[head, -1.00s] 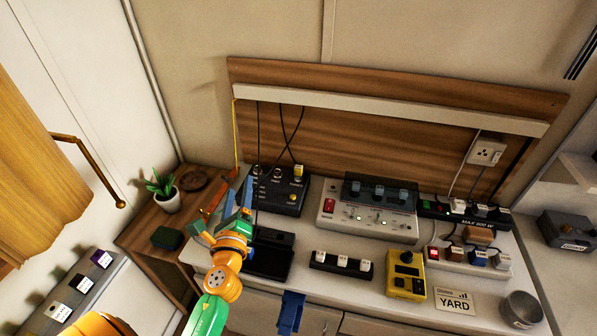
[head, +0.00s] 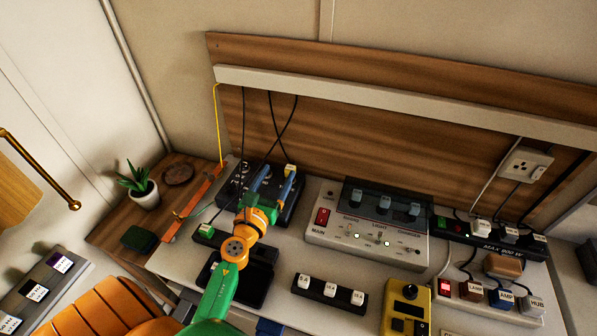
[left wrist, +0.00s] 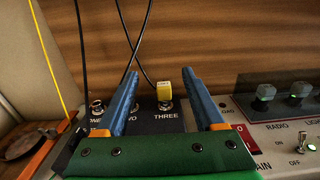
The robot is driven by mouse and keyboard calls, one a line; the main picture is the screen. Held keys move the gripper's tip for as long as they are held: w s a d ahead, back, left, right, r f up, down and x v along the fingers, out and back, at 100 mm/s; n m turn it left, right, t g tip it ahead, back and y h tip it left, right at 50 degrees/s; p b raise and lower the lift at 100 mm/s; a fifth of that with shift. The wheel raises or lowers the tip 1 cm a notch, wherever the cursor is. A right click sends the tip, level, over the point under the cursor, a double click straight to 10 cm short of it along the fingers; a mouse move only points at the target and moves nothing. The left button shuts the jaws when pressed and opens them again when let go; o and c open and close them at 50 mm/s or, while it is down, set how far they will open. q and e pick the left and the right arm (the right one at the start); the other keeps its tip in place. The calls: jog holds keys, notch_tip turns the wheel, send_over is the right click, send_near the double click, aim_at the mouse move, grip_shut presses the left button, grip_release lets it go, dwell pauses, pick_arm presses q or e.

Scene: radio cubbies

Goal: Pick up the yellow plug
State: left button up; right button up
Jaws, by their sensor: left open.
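The yellow plug (head: 290,171) stands in the socket marked THREE on the black socket panel (head: 292,213). A black cord runs up from it. In the left wrist view the yellow plug (left wrist: 164,88) shows between my two blue fingers, beyond the green palm. My left gripper (head: 277,182) is open and empty over the panel, its fingers pointing at the plug. Whether a finger touches the plug I cannot tell. A blue piece at the bottom edge of the head view looks like my right gripper (head: 269,327); its jaws cannot be made out.
A grey switch box (head: 367,241) stands close on the right. A white-block strip (head: 330,294) and yellow box (head: 406,302) are in front.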

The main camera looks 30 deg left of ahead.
pick_arm(q)
jog(key=b, duration=0.4)
send_near(288, 172)
jog(key=shift+w+a+r, duration=0.15)
jog(key=shift+w+r, duration=0.1)
jog(key=shift+w, duration=0.2)
jog(key=shift+w+a+r, duration=0.1)
jog(key=shift+w+r, duration=0.1)
jog(key=shift+w, duration=0.25)
jog(key=x, duration=0.2)
jog(key=b+x, duration=0.1)
jog(key=x, duration=0.1)
jog(key=f+x, duration=0.1)
jog(key=x, duration=0.1)
jog(key=shift+w+b, duration=0.3)
jog(key=shift+w, duration=0.35)
jog(key=shift+s, duration=0.1)
grip_shut()
